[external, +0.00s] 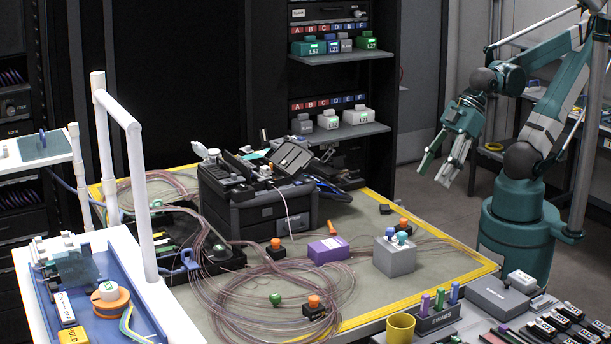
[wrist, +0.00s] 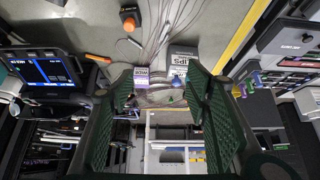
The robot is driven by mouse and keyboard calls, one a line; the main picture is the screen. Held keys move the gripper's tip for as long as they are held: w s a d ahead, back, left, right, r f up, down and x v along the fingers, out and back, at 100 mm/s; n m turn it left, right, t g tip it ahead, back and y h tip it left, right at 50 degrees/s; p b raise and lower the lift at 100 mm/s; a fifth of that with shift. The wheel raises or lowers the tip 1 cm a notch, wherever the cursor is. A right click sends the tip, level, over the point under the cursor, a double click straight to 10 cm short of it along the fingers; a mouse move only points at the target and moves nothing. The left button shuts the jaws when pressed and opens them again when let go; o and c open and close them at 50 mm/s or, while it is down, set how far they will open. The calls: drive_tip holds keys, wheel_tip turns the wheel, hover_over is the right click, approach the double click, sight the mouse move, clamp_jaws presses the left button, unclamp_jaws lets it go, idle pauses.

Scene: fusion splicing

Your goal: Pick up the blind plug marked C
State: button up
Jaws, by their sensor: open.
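No plug with a readable C mark shows in either view, so I cannot tell which piece is the blind plug. Small capped pieces are on the table in the external view: an orange-capped black one (external: 314,302), another orange-capped one (external: 276,245) and a green-capped one (external: 275,299). A grey box (external: 395,262) has teal and orange knobs on its top. My gripper (external: 434,177) is open and empty, in the air to the right of the table's back edge. In the wrist view its green ribbed fingers (wrist: 160,88) are spread apart with nothing held between them.
A purple box (external: 328,250) stands beside loose coiled fibres (external: 250,310). The black splicer (external: 258,195) stands at the table's back. Shelves (external: 341,58) with A to F labels hold green and grey parts. A yellow cup (external: 400,329) and a grey tool case (external: 500,297) are at the front right.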

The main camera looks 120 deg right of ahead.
drive_tip(key=shift+c, duration=0.8)
drive_tip(key=n+g+h+p, duration=0.2)
drive_tip(key=n+g+p, duration=0.55)
drive_tip(key=n, duration=1.05)
hover_over(406, 219)
drive_tip(key=a, duration=0.1)
drive_tip(key=shift+t, duration=0.45)
wheel_tip(406, 219, down, 10)
drive_tip(key=shift+w+a+r+p, duration=0.1)
drive_tip(key=shift+r+p, duration=0.05)
drive_tip(key=shift+p, duration=0.3)
drive_tip(key=shift+d+f+n, duration=0.2)
drive_tip(key=shift+f+n, duration=0.3)
drive_tip(key=shift+n, duration=0.3)
drive_tip(key=shift+f, duration=0.15)
